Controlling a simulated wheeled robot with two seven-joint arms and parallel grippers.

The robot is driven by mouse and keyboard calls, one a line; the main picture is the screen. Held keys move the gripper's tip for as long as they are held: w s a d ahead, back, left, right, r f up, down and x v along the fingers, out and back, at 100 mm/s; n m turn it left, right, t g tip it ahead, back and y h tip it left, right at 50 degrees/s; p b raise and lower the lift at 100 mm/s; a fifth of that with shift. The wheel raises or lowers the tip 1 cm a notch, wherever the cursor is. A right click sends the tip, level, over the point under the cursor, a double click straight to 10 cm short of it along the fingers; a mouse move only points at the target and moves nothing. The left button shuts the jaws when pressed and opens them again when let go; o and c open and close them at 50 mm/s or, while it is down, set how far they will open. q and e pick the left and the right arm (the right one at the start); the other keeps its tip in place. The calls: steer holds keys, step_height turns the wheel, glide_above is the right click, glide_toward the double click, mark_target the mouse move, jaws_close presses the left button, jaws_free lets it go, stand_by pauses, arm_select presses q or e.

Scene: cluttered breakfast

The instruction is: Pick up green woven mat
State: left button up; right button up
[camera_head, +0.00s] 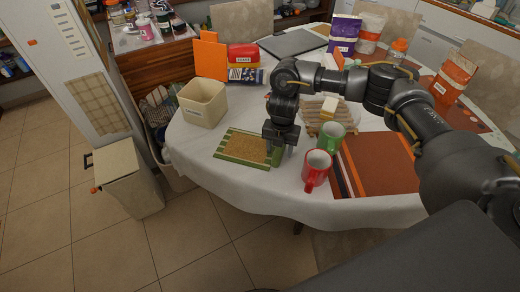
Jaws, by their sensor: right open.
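The green woven mat (228,152) lies flat on the white round table near its front left edge. It is green at its ends with a brown middle. My right gripper (280,153) is open and hangs down at the right end of the mat. Its fingers hide a small part of that end; I cannot tell whether they touch it. My left gripper is not in view.
A red mug (316,172) and a green mug (332,137) stand close to the right of my right gripper. A cream square bin (203,103) stands behind the mat. Brown-orange placemats (383,165) lie at the right. Boxes and bags stand further back.

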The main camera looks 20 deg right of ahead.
steer(key=c, duration=1.1)
steer(key=shift+r, duration=0.1)
steer(key=shift+c, duration=0.2)
steer(key=r, duration=0.4)
steer(key=shift+d, duration=0.25)
steer(key=s+d+r, duration=0.8)
steer(key=d+r, duration=0.1)
steer(key=d, duration=0.1)
steer(key=shift+s+d, duration=0.25)
steer(key=shift+d, duration=0.05)
